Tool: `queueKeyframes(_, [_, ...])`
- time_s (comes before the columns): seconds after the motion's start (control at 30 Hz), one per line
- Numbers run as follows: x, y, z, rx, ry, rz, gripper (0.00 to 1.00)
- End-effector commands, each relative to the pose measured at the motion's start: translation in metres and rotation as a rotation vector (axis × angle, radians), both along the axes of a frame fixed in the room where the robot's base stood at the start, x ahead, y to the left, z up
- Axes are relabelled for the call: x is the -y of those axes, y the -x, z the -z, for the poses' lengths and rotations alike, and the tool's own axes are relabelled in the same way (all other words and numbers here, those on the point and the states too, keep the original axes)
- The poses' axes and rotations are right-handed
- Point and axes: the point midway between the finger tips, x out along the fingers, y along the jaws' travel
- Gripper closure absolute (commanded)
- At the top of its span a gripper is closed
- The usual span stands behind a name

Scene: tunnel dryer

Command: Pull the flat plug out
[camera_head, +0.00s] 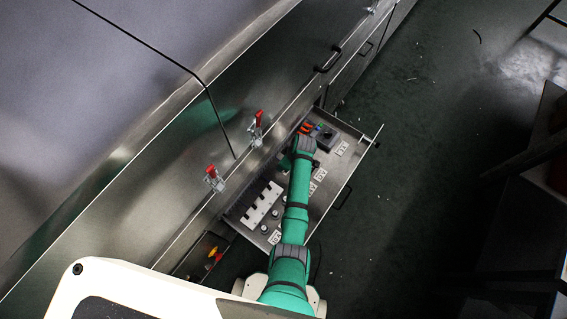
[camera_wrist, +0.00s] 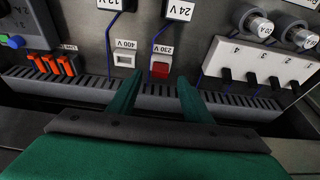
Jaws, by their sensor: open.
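A red flat block (camera_wrist: 160,70), apparently the flat plug, sits in a light frame under the 230 V label in the wrist view. An empty-looking white socket (camera_wrist: 125,60) under the 400 V label is to its left. My gripper (camera_wrist: 159,78) is open, with one green finger on each side below the red block. Nothing is held between the fingers, and I cannot tell whether they touch the block. In the head view my arm reaches over the pulled-out panel drawer (camera_head: 341,182) and hides the red block.
A white strip (camera_wrist: 242,62) with numbered black levers or plugs is at the right. Orange parts (camera_wrist: 52,65) are at the left. Blue cables hang from the 24 V box (camera_wrist: 180,10) and 12 V box (camera_wrist: 123,5). A slotted grey duct (camera_wrist: 235,105) runs below.

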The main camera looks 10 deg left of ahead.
Motion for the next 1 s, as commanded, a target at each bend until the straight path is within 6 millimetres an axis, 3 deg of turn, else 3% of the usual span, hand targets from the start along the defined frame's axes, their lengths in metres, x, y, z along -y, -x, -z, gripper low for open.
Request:
queueKeyframes(0.2, [-0.006,-0.002,0.022,-0.001,0.001,0.000,0.55])
queueKeyframes(0.6, [-0.008,-0.003,0.029,0.001,0.000,0.000,0.55])
queueKeyframes(0.67, [-0.008,-0.003,0.029,0.001,0.000,0.000,0.64])
queueKeyframes(0.8, [-0.008,-0.003,0.029,0.001,0.000,0.000,0.98])
queueKeyframes(0.87, [-0.008,-0.003,0.029,0.001,0.000,0.000,0.98])
queueKeyframes(0.9, [-0.008,-0.003,0.028,0.001,0.000,0.000,0.87])
queueKeyframes(0.97, [-0.008,-0.003,0.028,0.001,0.000,0.000,1.00])
queueKeyframes(1.0, [-0.008,-0.003,0.028,0.001,0.000,0.000,1.00])
